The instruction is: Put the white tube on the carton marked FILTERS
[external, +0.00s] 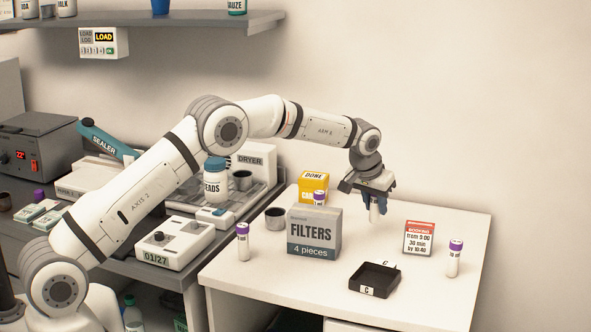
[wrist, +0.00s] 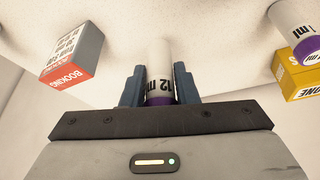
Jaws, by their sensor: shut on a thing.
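The white tube (wrist: 160,62), with a purple band and "12 ml" print, is between the two blue fingers of my gripper (wrist: 159,88) in the wrist view. In the external view my gripper (external: 376,200) points down over the white desk, shut on the tube (external: 374,213). The tube is upright; I cannot tell whether its lower end touches the desk. The grey carton marked FILTERS (external: 314,235), "4 pieces", stands left of my gripper and nearer the camera. Its top looks bare, with another purple-capped tube (external: 319,198) showing behind it.
Other purple-capped tubes stand at the left (external: 242,243) and right (external: 453,260) of the desk.

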